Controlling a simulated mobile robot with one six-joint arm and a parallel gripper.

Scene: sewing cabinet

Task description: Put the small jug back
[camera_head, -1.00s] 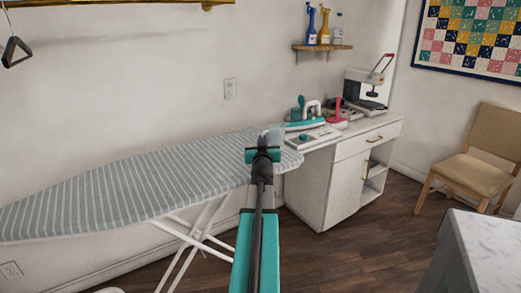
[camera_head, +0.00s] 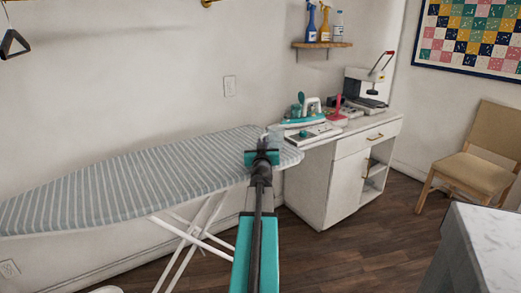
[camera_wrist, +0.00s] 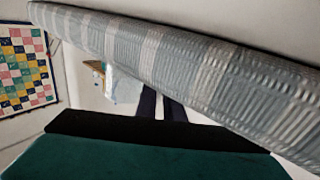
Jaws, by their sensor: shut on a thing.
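My gripper (camera_head: 262,142) reaches forward over the right end of the striped ironing board and is shut. A small, pale, see-through thing, the small jug (camera_head: 275,132), shows at its fingertips, partly hidden behind them. In the wrist view my gripper (camera_wrist: 160,100) shows as two dark fingers. A pale bluish shape beside their tips there may be the jug, but it is too blurred to tell.
The ironing board (camera_head: 110,182) fills the left. A white cabinet (camera_head: 335,195) stands beyond its right end, with a teal iron (camera_head: 303,121) and sewing items on top. A wall shelf (camera_head: 322,45) holds bottles. A marble-topped counter (camera_head: 495,235) is at near right.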

